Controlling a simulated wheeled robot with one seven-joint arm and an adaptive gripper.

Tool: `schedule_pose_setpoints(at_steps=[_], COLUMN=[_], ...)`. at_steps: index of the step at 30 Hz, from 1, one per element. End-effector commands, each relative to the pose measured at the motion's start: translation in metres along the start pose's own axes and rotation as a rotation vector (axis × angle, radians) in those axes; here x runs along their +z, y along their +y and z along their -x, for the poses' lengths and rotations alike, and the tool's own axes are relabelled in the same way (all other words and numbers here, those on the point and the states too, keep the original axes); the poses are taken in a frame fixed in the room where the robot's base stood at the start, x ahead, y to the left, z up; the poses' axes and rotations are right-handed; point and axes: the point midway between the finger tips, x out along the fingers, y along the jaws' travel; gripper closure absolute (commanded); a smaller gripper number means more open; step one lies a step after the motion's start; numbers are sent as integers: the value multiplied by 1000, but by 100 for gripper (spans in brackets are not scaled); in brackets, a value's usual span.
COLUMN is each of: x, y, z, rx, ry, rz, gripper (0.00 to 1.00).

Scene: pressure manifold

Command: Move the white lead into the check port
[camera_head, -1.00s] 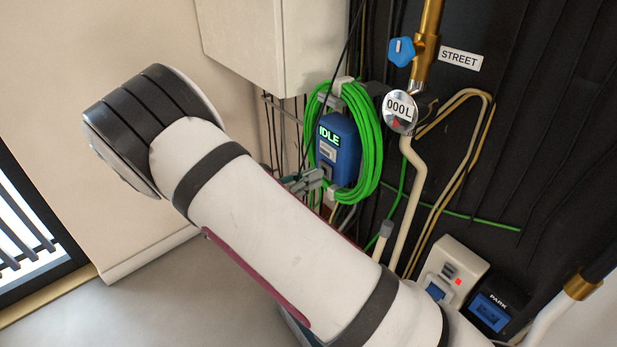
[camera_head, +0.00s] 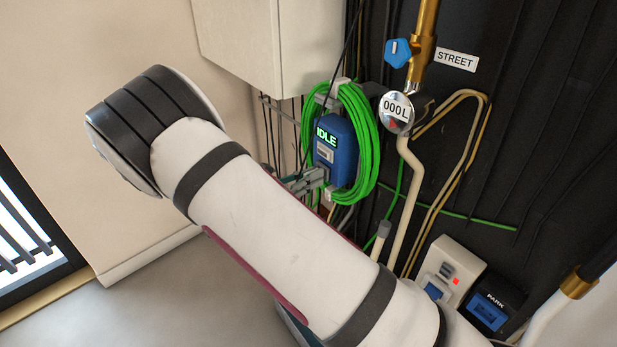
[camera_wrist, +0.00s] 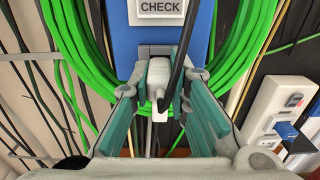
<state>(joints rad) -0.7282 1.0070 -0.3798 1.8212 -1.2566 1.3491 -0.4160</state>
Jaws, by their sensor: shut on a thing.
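The blue check unit (camera_head: 340,165) hangs on the dark wall with a lit IDLE display. The wrist view shows its CHECK label (camera_wrist: 160,9) and, just below, the grey port (camera_wrist: 150,50). My gripper (camera_wrist: 158,88) is shut on the white lead's plug (camera_wrist: 158,75), which points up at the port. I cannot tell whether the plug's tip is inside the port or just in front of it. A black cable (camera_wrist: 184,45) crosses in front of the plug's right side. In the head view my gripper (camera_head: 306,181) is at the unit's lower left.
A coiled green hose (camera_head: 367,130) surrounds the unit. A white box with a red light (camera_head: 449,272) and a black PARK unit (camera_head: 492,305) sit lower right. A round 000L gauge (camera_head: 397,112) and brass pipe (camera_head: 422,45) are to the right.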

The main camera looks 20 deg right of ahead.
Motion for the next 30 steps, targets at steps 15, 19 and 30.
schedule_pose_setpoints(at_steps=[15,19,30], x=[0,0,0], y=[0,0,1], z=[0,1,54], rx=[0,0,4], ry=[0,0,1], rz=[0,0,-1], gripper=[60,60,60])
